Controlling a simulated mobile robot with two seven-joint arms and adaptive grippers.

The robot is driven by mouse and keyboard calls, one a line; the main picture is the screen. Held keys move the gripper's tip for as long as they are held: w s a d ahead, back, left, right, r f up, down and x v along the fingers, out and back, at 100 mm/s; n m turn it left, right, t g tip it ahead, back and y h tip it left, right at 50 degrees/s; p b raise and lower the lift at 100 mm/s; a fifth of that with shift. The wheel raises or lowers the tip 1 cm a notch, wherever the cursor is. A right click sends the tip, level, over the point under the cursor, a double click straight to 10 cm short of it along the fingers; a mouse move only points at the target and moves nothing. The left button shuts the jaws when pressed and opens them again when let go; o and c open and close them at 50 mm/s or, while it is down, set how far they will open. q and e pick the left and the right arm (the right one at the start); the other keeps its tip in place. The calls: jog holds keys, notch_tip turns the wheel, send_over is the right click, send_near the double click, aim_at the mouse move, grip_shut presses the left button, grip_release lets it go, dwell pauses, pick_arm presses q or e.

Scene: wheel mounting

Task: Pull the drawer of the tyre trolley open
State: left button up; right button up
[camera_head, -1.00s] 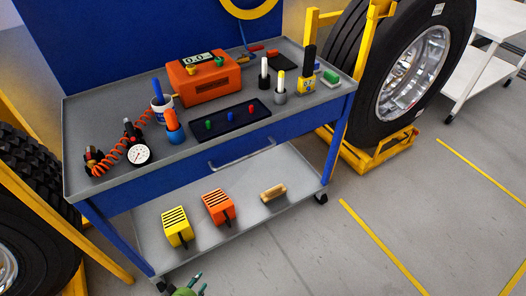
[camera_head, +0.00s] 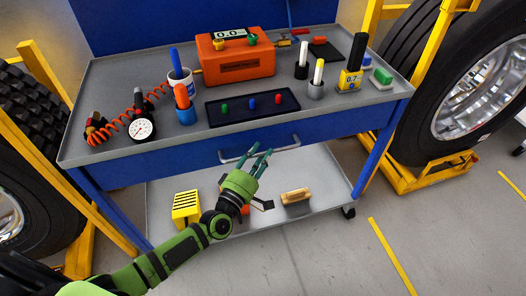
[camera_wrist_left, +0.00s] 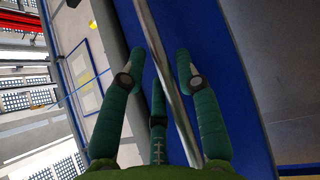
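The tyre trolley (camera_head: 120,172) is blue with a grey top tray. Its blue drawer front (camera_head: 180,162) looks closed. A silver bar handle (camera_head: 229,157) runs along the drawer front. My left gripper (camera_head: 262,158), green with teal fingers, is in front of the drawer with its fingertips at the handle and hides part of it. In the left wrist view the gripper (camera_wrist_left: 160,65) is open. The silver handle (camera_wrist_left: 160,45) runs lengthwise between its spread fingers, with the blue drawer front behind. I cannot tell whether any finger touches the bar. My right gripper is not in view.
The top tray holds an orange box (camera_head: 237,62), a pressure gauge (camera_head: 142,128), a black tray (camera_head: 285,98) and several markers. The lower shelf (camera_head: 330,190) holds a yellow block (camera_head: 186,206) and a wooden brush (camera_head: 296,197). Large wheels (camera_head: 470,90) stand on both sides.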

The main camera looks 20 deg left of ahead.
pick_arm(q)
jog(key=shift+w+d, duration=0.15)
jog(key=shift+w, duration=0.5)
grip_shut()
